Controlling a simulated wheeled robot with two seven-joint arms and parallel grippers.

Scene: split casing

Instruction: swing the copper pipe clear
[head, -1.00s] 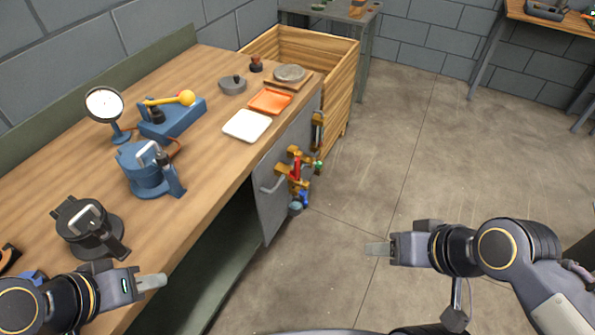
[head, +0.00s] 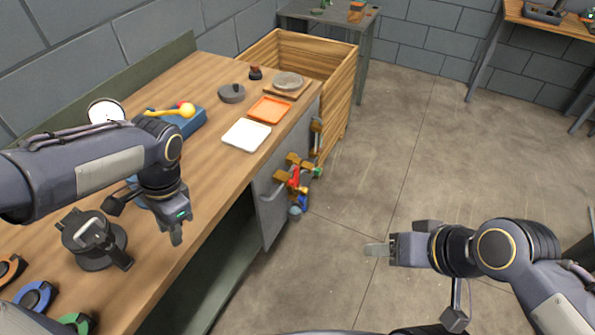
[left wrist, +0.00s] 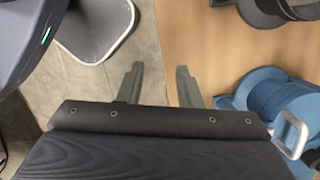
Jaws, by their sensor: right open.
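I cannot clearly pick out a copper pipe in the current frames. The blue casing (head: 133,183) on the bench is mostly hidden behind my left arm in the head view; its rounded blue body and a pale loop handle show at the right in the left wrist view (left wrist: 268,103). My left gripper (head: 176,236) points down above the bench's front edge, to the right of the dark casing (head: 92,240). Its two fingers stand apart with nothing between them in the left wrist view (left wrist: 161,88). My right gripper (head: 376,250) is open and empty over the floor.
A grey panel (head: 268,205) with brass, red and blue fittings (head: 293,182) hangs at the bench's end. A white tray (head: 246,135), an orange tray (head: 268,109) and a gauge (head: 106,111) are on the bench. A wooden crate (head: 341,95) stands behind.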

